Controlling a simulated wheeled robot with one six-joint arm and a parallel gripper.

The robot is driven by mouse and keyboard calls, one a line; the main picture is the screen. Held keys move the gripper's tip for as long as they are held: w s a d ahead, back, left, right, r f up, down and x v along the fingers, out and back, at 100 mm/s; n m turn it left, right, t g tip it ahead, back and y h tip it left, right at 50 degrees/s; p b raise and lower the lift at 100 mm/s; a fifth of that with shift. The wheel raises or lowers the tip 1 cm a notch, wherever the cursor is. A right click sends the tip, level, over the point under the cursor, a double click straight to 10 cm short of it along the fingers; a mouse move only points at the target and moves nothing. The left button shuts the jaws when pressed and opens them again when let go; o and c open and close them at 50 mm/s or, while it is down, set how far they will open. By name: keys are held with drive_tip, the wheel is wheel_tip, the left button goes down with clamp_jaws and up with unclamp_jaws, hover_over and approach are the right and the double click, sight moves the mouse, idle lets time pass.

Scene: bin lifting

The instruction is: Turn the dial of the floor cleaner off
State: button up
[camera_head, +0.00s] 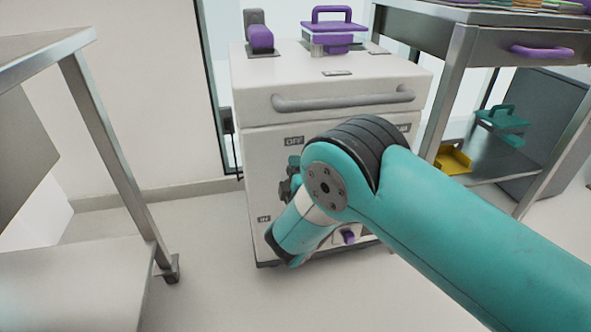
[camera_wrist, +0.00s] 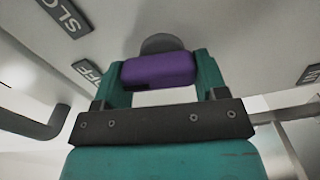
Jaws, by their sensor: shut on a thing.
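The floor cleaner (camera_head: 335,90) is a white box-shaped machine with a grey bar handle across its front. An OFF label (camera_head: 293,141) is on its front panel. In the wrist view, my gripper (camera_wrist: 160,68) is shut on the purple grip of the dial (camera_wrist: 158,72), with a teal finger on each side. The dial's round grey base (camera_wrist: 162,43) shows behind the grip. A label ending in FF (camera_wrist: 87,72) is left of the dial, and one starting SLO (camera_wrist: 66,15) is farther up left. In the head view my arm hides the dial.
A purple knob (camera_head: 348,238) is low on the cleaner's front. A purple-handled container (camera_head: 332,30) and a purple lever (camera_head: 260,38) are on its top. Metal tables stand at left (camera_head: 110,150) and right (camera_head: 450,90). Floor (camera_head: 215,250) is clear between the left table and the cleaner.

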drive_tip(key=shift+n+p, duration=0.35)
drive_tip(key=shift+n, duration=0.65)
drive_tip(key=o, duration=0.9)
drive_tip(key=shift+o, duration=0.2)
drive_tip(key=b+v, duration=1.7)
drive_tip(key=b, duration=0.5)
